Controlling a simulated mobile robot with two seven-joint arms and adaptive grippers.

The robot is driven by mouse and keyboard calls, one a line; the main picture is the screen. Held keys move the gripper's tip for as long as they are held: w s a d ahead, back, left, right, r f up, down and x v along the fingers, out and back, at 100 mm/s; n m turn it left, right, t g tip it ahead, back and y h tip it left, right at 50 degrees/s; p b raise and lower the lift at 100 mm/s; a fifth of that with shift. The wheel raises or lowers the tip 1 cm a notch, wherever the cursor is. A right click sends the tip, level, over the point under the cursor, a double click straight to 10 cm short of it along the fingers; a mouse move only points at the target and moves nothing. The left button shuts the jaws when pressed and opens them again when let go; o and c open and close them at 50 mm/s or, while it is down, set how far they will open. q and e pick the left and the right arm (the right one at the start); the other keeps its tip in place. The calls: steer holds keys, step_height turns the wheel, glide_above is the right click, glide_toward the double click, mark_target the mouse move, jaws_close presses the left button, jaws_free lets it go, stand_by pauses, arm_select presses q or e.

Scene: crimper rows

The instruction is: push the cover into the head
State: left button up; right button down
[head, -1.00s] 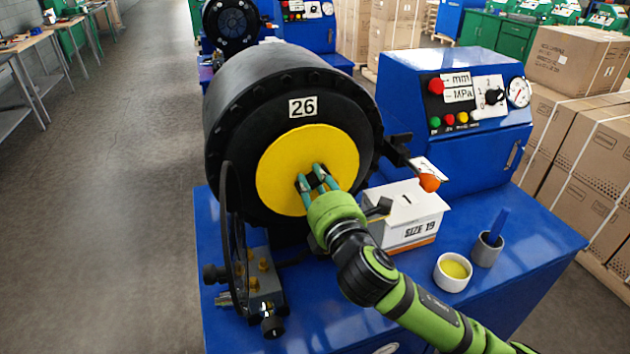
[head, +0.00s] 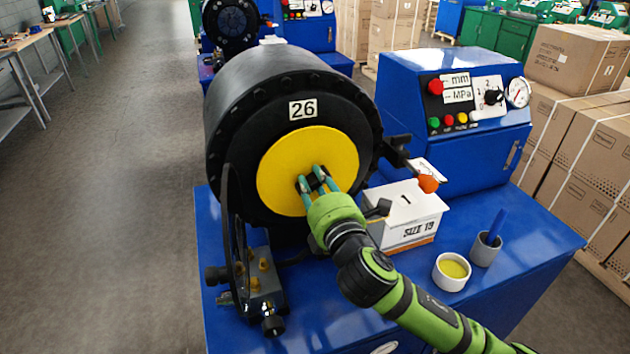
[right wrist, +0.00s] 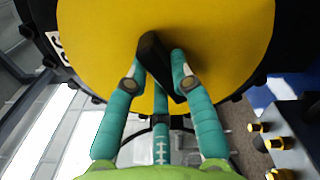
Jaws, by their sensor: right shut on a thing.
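The yellow round cover (head: 300,158) sits at the front face of the black crimper head (head: 262,95), which bears the label 26. The cover also fills the upper part of the right wrist view (right wrist: 210,30). My right gripper (head: 318,180) is shut on the cover's black handle, which shows between the teal fingers in the right wrist view (right wrist: 155,55). The gripper hides part of the cover's lower middle. I cannot tell how deep the cover sits in the head. My left gripper is not in view.
A white box marked SIZE 19 (head: 405,228), a cup of yellow paste (head: 452,272) and a grey cup (head: 486,250) stand on the blue bench (head: 520,262) at the right. A metal block with brass fittings (head: 262,285) is at the lower left. A control cabinet (head: 455,140) stands behind.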

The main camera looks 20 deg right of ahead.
mark_target(315, 184)
steer(key=shift+w+r, duration=0.1)
steer(key=shift+w, duration=1.25)
steer(key=c, duration=1)
jaws_free()
steer(key=shift+w, duration=0.1)
steer(key=s, duration=0.7)
steer(key=shift+s, duration=0.35)
